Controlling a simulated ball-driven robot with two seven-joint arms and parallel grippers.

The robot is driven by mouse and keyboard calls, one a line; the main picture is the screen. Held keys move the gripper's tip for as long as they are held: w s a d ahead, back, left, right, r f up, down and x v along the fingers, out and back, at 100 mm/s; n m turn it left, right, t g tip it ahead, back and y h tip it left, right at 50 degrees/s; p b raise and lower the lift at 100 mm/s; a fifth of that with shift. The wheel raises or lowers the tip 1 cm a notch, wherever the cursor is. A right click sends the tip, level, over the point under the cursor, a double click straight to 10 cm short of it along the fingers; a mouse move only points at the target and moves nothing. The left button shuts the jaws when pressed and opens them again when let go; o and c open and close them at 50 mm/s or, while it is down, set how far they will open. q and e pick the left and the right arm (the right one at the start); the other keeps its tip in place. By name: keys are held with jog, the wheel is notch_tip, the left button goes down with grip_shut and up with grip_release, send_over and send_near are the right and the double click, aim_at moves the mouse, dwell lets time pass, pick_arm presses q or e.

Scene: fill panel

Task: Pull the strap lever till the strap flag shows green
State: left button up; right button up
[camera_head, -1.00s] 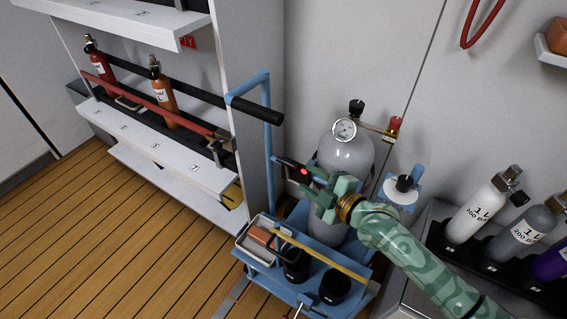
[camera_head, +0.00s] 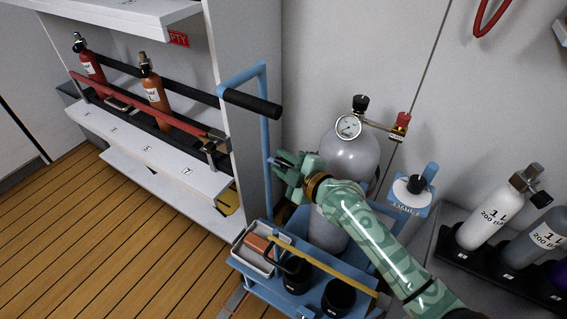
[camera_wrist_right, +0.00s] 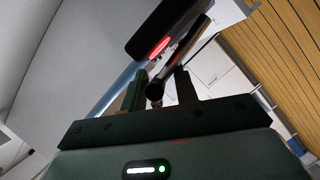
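In the right wrist view, a black strap housing (camera_wrist_right: 180,22) carries the strap flag (camera_wrist_right: 159,47), which is lit red. A dark rod with a round end, apparently the strap lever (camera_wrist_right: 155,92), lies between the fingers of my right gripper (camera_wrist_right: 163,88). A gap shows beside the right finger, so the gripper looks open around the rod. In the head view, my right gripper (camera_head: 284,168) is at the blue trolley post (camera_head: 266,140), left of the grey cylinder (camera_head: 350,152); it hides the lever and flag there. My left gripper is out of view.
The blue trolley (camera_head: 318,297) holds the cylinder, a white tray (camera_head: 250,259) and black cups. A shelf rack (camera_head: 150,160) with bottles stands left. Small cylinders (camera_head: 485,215) stand right. Wooden floor is free at lower left.

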grip_shut()
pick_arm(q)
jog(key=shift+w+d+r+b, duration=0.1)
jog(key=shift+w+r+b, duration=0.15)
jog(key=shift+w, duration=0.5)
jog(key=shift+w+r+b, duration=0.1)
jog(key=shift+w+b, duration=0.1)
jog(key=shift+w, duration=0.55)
pick_arm(e)
jog(key=shift+s+a+f+n+t, duration=0.4)
jog(key=shift+s+n+t, duration=0.1)
jog(key=shift+n, duration=0.5)
jog(key=shift+s+a+f+n+t, duration=0.35)
jog(key=shift+s+n+t, duration=0.15)
jog(key=shift+n, duration=0.5)
jog(key=shift+s+a+f+n+t, duration=0.4)
jog(key=shift+s+n, duration=0.15)
jog(key=shift+n, duration=0.45)
